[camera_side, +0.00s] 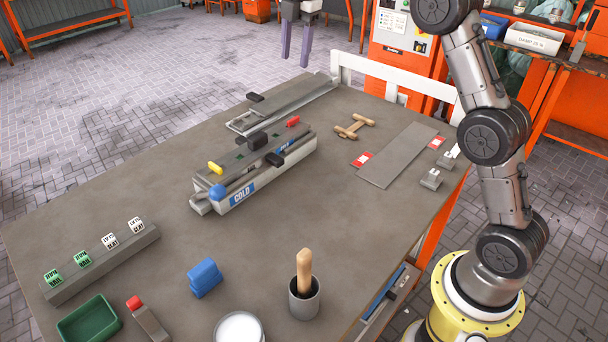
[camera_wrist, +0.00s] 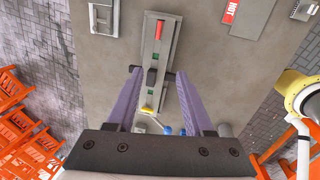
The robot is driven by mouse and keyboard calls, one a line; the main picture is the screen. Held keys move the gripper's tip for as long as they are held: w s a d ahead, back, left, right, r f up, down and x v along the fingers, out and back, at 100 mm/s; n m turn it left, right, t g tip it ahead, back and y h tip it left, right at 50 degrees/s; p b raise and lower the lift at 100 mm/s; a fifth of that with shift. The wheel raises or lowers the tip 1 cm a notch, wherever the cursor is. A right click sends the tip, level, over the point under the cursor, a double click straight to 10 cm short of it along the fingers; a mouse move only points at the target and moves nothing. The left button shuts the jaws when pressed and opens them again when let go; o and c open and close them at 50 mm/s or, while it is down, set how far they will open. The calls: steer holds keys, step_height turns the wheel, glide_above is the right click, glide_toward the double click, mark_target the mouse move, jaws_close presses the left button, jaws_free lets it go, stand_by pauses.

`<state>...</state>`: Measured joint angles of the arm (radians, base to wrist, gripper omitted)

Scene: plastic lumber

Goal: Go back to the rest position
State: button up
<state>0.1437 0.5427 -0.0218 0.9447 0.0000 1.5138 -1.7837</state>
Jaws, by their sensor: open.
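My gripper (camera_side: 296,62) hangs at the top of the side view, its two purple fingers pointing down and spread apart with nothing between them. In the wrist view the open fingers (camera_wrist: 160,72) stand over the table, well above the long grey mould labelled COLD (camera_side: 243,197). The mould carries a red piece (camera_side: 293,121), a yellow piece (camera_side: 215,168), a blue knob (camera_side: 217,191) and black clamps (camera_side: 274,159). No rest marker shows in either view.
The grey workbench (camera_side: 330,230) holds a flat grey board (camera_side: 398,155), a wooden piece (camera_side: 352,126), a cup with a wooden handle (camera_side: 304,297), a green tray (camera_side: 88,324) and blue blocks (camera_side: 205,279). An orange machine (camera_side: 398,60) stands behind. The air around my gripper looks clear.

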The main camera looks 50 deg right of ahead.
steer(key=s+a+r+m+t, duration=0.1)
steer(key=s+a+r+m, duration=0.15)
steer(key=s, duration=0.45)
steer(key=s+a+r+m+t, duration=0.1)
steer(key=s+a+r, duration=0.15)
steer(key=s, duration=0.45)
steer(key=s+a+r+m+t, duration=0.1)
steer(key=s+r, duration=0.2)
steer(key=s, duration=0.4)
steer(key=s+a+f+m, duration=0.1)
steer(key=s+f+m, duration=1.3)
steer(key=s+f, duration=0.1)
steer(key=shift+s+a+f+t, duration=0.2)
steer(key=shift+a+t, duration=0.1)
steer(key=shift+t, duration=0.1)
